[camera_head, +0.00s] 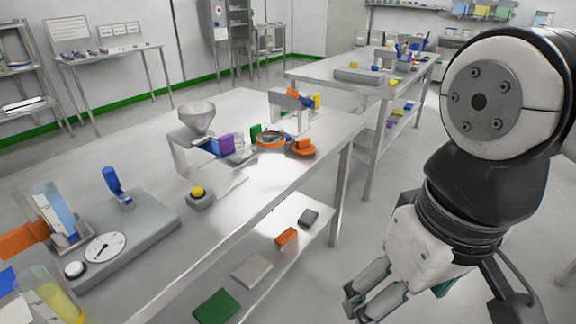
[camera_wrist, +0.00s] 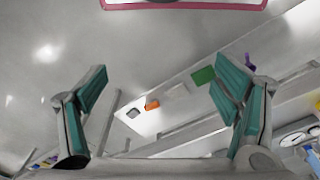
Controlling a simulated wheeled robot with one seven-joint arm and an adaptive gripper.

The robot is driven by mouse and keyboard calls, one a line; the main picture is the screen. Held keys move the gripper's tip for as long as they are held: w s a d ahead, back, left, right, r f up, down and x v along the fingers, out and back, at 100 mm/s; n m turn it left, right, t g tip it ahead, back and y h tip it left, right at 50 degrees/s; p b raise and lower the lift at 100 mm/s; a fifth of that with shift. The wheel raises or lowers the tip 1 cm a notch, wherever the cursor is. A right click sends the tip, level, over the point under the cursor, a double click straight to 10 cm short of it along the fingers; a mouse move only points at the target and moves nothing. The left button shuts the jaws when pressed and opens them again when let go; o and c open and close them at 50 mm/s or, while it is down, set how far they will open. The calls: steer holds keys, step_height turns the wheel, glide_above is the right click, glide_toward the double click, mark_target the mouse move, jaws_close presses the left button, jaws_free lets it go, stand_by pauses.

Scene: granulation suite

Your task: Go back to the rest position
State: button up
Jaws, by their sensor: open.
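My gripper (camera_head: 366,302) is at the lower right of the head view, beside the front edge of the steel table (camera_head: 257,201) and over open floor. In the wrist view my gripper (camera_wrist: 157,97) shows its two fingers with teal pads spread wide apart. It is open, and nothing is between the fingers. My arm bends down from the right side of the head view. The gripper touches nothing that I can see.
The table bears a funnel stand (camera_head: 197,116), a grey device with a dial (camera_head: 106,247), a yellow button box (camera_head: 199,198) and an orange dish (camera_head: 301,149). Its lower shelf holds a green block (camera_head: 217,306) and an orange block (camera_head: 287,237). A second table (camera_head: 330,76) stands behind.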

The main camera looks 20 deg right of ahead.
stand_by(0.4)
step_height(320, 180, up, 19)
steer(key=t+p, duration=0.3)
steer(key=p, duration=1.4)
